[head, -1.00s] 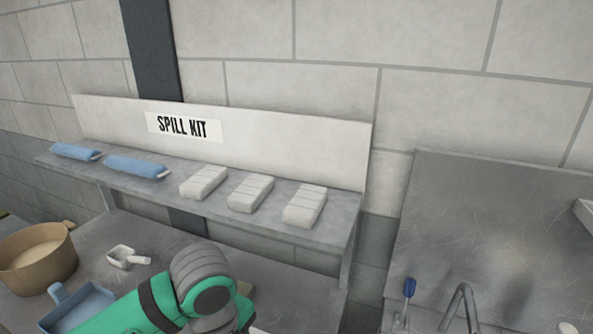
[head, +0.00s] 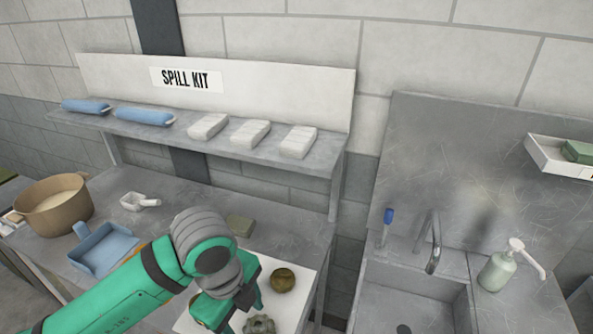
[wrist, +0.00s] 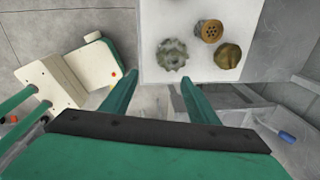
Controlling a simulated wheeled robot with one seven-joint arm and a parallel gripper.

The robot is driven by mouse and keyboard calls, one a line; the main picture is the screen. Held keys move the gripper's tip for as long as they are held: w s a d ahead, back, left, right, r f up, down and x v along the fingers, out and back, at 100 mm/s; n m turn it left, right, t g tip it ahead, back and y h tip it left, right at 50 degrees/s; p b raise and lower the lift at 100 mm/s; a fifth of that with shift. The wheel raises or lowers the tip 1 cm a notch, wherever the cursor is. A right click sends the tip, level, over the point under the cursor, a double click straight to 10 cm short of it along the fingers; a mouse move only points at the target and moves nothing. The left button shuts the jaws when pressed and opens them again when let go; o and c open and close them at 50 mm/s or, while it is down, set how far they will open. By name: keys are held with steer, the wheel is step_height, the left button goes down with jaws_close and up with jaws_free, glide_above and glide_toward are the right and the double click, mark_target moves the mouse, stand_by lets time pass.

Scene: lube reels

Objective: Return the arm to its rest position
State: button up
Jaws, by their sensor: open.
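My green arm reaches in from the lower left of the head view, bent at a grey joint. My gripper (head: 236,302) hangs over the white mat (head: 308,272) at the front of the metal bench. In the wrist view my gripper (wrist: 157,76) is open, with nothing between its two green fingers. A grey toothed part (wrist: 172,54), a tan part with holes (wrist: 209,31) and a brownish round part (wrist: 227,55) lie on the mat beyond the fingertips. The rest position itself is not marked in view.
The spill kit shelf (head: 200,137) stands behind. A sink (head: 415,300) with tap (head: 433,245) and soap bottle (head: 497,270) is right.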

steer(key=w+d+r+n+t+h, duration=0.3)
steer(key=w+d+n+t+h, duration=0.15)
steer(key=d, duration=0.35)
steer(key=w+d+r+n+t+h, duration=0.3)
steer(key=w+d+r+t+h, duration=0.15)
steer(key=d, duration=0.35)
steer(key=w+d+r+n+t+h, duration=0.3)
steer(key=w+d+n+t, duration=0.15)
steer(key=d, duration=0.35)
steer(key=s+a+f+n+t+y, duration=0.1)
steer(key=s+a+f+n+y, duration=0.1)
steer(key=s+f+n+y, duration=0.4)
steer(key=s+a+f+n+t+y, duration=0.1)
steer(key=s+a+f+n+y, duration=0.2)
steer(key=f, duration=0.6)
steer(key=s+a+f+n+t+y, duration=0.1)
steer(key=s+a+f+n+y, duration=0.15)
steer(key=s+f+n, duration=0.35)
steer(key=s+a+f+m+g, duration=0.1)
steer(key=s+a+f, duration=0.2)
steer(key=s, duration=0.7)
steer(key=s+a+f+m+g+y, duration=0.1)
steer(key=s+a+f+m, duration=0.1)
steer(key=s, duration=0.8)
step_height(320, 180, down, 2)
steer(key=shift+s+a+f+m, duration=0.2)
steer(key=shift+s+a+m, duration=0.1)
steer(key=shift+a, duration=0.4)
